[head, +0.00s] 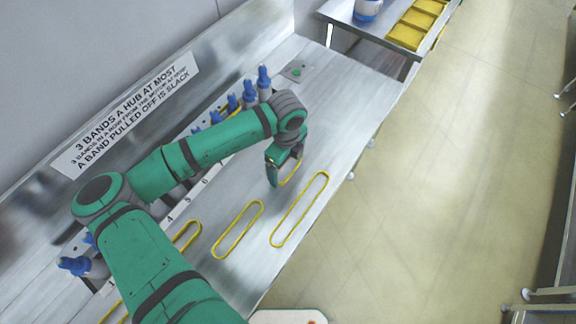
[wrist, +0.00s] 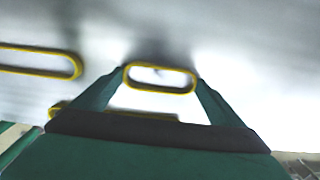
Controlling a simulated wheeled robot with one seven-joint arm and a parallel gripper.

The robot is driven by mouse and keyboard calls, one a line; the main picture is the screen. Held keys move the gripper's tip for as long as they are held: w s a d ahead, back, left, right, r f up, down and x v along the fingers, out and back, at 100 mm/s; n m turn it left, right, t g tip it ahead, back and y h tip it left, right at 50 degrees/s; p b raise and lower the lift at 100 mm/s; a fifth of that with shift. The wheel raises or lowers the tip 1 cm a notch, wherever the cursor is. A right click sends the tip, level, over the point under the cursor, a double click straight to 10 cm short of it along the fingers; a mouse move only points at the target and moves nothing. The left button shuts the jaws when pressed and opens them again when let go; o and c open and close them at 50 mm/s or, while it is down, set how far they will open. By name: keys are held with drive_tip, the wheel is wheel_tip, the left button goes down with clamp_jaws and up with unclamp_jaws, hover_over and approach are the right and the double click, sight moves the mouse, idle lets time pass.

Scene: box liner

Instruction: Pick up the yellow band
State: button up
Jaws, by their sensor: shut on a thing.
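My gripper (head: 277,172) is over the metal bench near its right edge, and in the wrist view (wrist: 160,80) its two fingers grip the ends of a small yellow band (wrist: 160,90). The held band is a loop stretched across between the fingertips. Part of it shows beside the gripper in the head view (head: 291,173). How far it is above the bench is hard to tell. Other yellow bands lie flat on the bench: a long one (head: 324,186), a middle one (head: 257,211) and one partly behind my arm (head: 196,232).
Blue-topped hubs (head: 264,78) stand in a row along the back of the bench. A sign (head: 125,120) is on the back wall. A side table (head: 345,15) holds yellow trays (head: 412,30) and a white-and-blue container (head: 368,8).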

drive_tip(key=shift+r, duration=0.45)
wheel_tip(320, 180, up, 2)
drive_tip(key=shift+r, duration=0.25)
drive_tip(key=s+r, duration=0.9)
drive_tip(key=s, duration=0.5)
drive_tip(key=shift+r, duration=0.3)
